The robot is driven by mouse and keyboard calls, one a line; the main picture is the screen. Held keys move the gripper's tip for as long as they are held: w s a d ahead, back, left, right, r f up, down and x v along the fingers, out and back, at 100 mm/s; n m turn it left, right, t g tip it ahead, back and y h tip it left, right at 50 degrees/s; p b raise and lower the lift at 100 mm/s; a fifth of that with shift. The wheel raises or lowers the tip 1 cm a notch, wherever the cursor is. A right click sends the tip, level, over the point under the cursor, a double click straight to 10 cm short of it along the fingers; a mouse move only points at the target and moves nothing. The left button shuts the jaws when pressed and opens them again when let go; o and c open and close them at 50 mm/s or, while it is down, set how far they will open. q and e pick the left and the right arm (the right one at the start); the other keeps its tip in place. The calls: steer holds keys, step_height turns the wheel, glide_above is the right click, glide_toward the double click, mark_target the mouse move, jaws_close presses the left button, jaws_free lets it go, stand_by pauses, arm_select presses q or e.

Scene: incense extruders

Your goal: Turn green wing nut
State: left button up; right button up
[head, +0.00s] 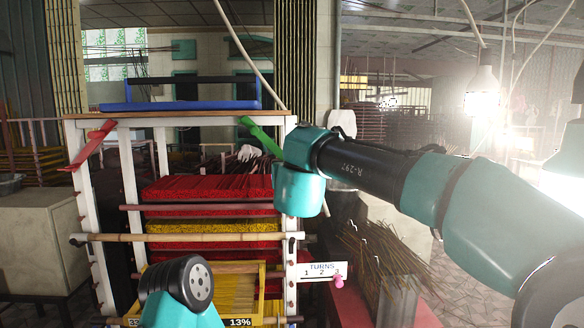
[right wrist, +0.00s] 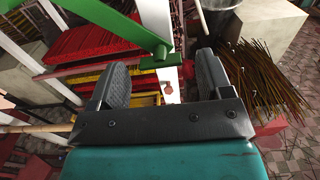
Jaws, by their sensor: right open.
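The green wing nut (head: 262,137) sits at the top right of the white rack, slanting down to the right; its lower end is hidden by my right arm. In the right wrist view the long green wing (right wrist: 105,28) runs from the upper left to a hub between my fingertips. My right gripper (right wrist: 162,66) is open, a black finger on each side of the hub in the picture; I cannot tell whether either touches it. In the head view its fingers are hidden behind my right wrist. My left gripper is not in view; only part of that arm shows.
A red wing nut (head: 88,147) is on the rack's left post. A blue tray (head: 180,105) rests on top. Red and yellow incense bundles (head: 208,188) fill the rack. A TURNS sign (head: 322,268) has a pink marker (head: 339,281) near 3. Loose sticks (head: 385,255) stand at right.

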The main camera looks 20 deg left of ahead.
steer(key=shift+x, duration=0.95)
steer(key=c, duration=0.9)
